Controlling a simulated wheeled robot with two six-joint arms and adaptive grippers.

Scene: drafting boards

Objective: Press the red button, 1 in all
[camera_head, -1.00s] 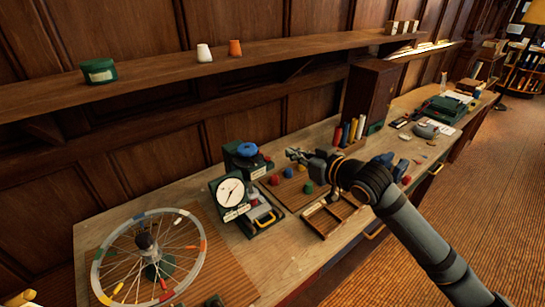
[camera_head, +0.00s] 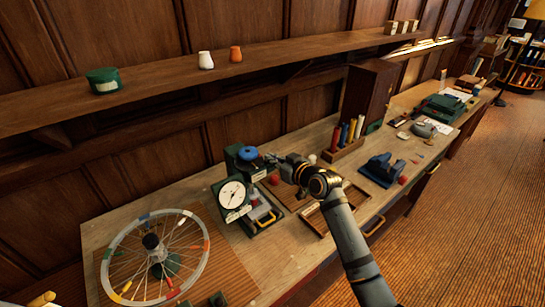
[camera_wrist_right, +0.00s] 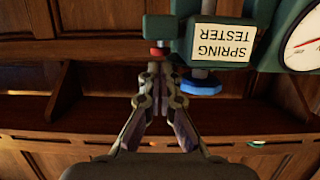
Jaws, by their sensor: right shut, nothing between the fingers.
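The red button (camera_wrist_right: 158,51) shows in the wrist view as a small red cap on a green part of the spring tester (camera_wrist_right: 222,45), which appears upside down there. My right gripper (camera_wrist_right: 156,68) is shut and empty, its fingertips right at the red button; I cannot tell whether they touch. In the head view the spring tester (camera_head: 236,165) stands at mid-table with its blue knob (camera_head: 248,153) on top. My right gripper (camera_head: 268,157) is just to the right of that knob. The button cannot be made out in the head view. My left gripper is not in view.
A white dial gauge (camera_head: 232,195) stands in front of the tester. A spoked wheel (camera_head: 197,255) lies at the left. A wooden tray (camera_head: 315,220) and a blue fixture (camera_head: 382,168) are to the right. A shelf (camera_head: 150,88) runs above the table.

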